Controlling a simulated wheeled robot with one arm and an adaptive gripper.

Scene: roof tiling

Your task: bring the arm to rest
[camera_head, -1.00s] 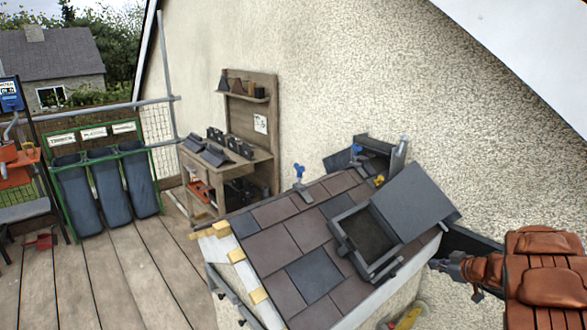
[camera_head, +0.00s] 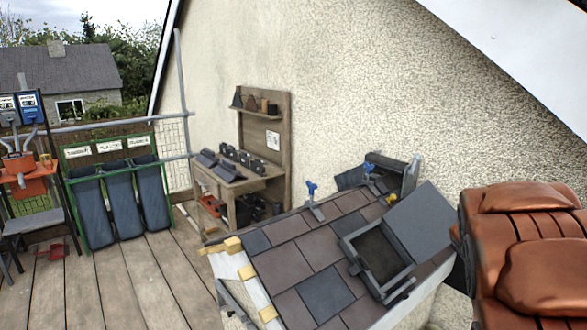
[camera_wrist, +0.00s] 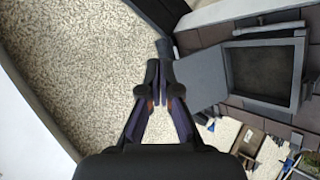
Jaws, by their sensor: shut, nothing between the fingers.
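My gripper (camera_wrist: 160,80) shows in the wrist view with its dark fingers together and nothing between them. It points toward the pebbledash wall, beside the open roof window (camera_wrist: 262,72). In the head view my brown padded arm (camera_head: 530,250) fills the lower right; the gripper itself is not visible there. The roof window (camera_head: 376,258) sits in the small tiled roof (camera_head: 290,265), left of my arm, with its grey sash raised.
The pebbledash wall (camera_head: 340,80) runs behind the roof. A wooden workbench (camera_head: 245,185) with dark pieces stands against it. Several dark bins (camera_head: 122,200) in a green frame stand at the left. The plank floor (camera_head: 140,280) between is mostly clear. Blue-handled tools (camera_head: 313,200) rest on the roof.

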